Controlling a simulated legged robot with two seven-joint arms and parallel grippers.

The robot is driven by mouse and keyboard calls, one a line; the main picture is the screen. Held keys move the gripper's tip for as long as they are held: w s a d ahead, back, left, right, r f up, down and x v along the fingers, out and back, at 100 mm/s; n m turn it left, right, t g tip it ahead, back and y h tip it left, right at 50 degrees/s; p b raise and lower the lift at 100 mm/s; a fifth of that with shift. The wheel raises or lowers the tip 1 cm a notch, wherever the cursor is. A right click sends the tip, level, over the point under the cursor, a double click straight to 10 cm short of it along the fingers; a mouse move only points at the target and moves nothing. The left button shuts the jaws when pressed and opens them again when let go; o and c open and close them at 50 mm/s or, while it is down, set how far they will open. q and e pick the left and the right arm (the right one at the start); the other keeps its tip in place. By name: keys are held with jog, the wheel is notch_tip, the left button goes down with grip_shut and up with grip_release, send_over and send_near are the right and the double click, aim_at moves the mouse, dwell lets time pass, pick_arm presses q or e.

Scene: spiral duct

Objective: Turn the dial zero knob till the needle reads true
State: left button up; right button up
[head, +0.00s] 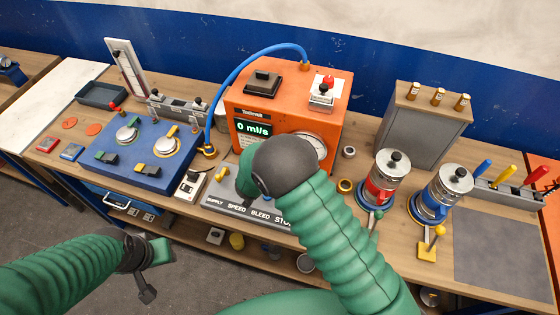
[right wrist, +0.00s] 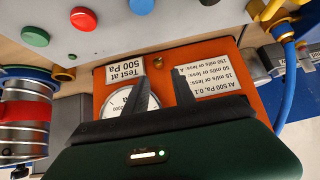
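The orange tester (head: 290,95) stands mid-bench with its display reading 0 ml/s. Its round white dial (head: 313,142) is partly hidden by my right arm. In the right wrist view, which is upside down, the dial (right wrist: 118,103) is partly covered by a finger, and I cannot read the needle. A small brass knob (right wrist: 158,63), possibly the zero knob, sits on the orange face between two white labels. My right gripper (right wrist: 161,80) is open, its fingers apart and pointing toward that knob; contact is not visible. My left gripper (head: 156,270) is open and empty, in front of the bench.
A blue hose (head: 240,73) arches to the tester's top. A blue fixture (head: 142,150) stands left, red (head: 383,182) and blue (head: 436,198) canisters right.

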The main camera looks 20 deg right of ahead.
jog(key=p+v, duration=0.4)
jog(key=v, duration=0.3)
jog(key=shift+a+p, duration=0.2)
jog(key=shift+p, duration=0.1)
jog(key=shift+w+a+f, duration=0.1)
jog(key=shift+f, duration=0.05)
